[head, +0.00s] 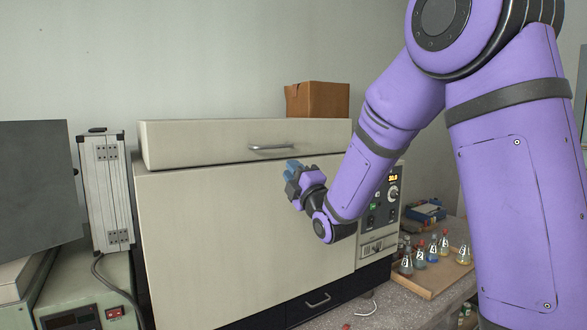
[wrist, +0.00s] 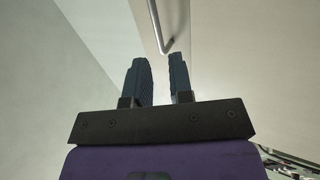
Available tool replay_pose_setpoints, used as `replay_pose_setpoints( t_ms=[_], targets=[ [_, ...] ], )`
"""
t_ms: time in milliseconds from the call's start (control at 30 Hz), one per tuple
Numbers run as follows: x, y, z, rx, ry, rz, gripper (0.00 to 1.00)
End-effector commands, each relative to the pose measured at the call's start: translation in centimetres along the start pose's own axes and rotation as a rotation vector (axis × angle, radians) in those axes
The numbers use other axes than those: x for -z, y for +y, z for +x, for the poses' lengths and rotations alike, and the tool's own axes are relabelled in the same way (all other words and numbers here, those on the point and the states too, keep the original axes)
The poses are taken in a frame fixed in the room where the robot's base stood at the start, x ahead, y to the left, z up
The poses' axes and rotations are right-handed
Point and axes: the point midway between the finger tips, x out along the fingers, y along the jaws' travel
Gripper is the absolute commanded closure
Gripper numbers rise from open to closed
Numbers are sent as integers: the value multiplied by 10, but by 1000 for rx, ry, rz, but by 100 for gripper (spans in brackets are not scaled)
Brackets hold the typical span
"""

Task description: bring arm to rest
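My purple arm reaches in from the right in the head view. My gripper (head: 291,170) is in front of the upper part of a large cream oven-like machine (head: 220,230), just below the handle (head: 271,147) of its top panel. In the wrist view the two dark fingers (wrist: 160,80) stand apart with a gap between them, and nothing is held there. The metal handle (wrist: 157,25) shows beyond the fingertips, apart from them as far as I can tell.
A control panel (head: 381,206) is on the machine's right side. A wooden tray (head: 440,283) with several flasks stands at the lower right. A cardboard box (head: 318,100) is behind the machine's top. A silver case (head: 105,190) stands at the left.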

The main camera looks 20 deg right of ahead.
Motion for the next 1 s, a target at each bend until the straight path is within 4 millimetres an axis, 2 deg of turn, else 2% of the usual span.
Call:
replay_pose_setpoints(
  t_ms=[633,833,1000],
  targets=[
    [-2,1,0,15,-7,17,79],
    [-11,16,-10,163,-80,180,79],
    [-17,30,-36,349,-200,397,79]
  ],
)
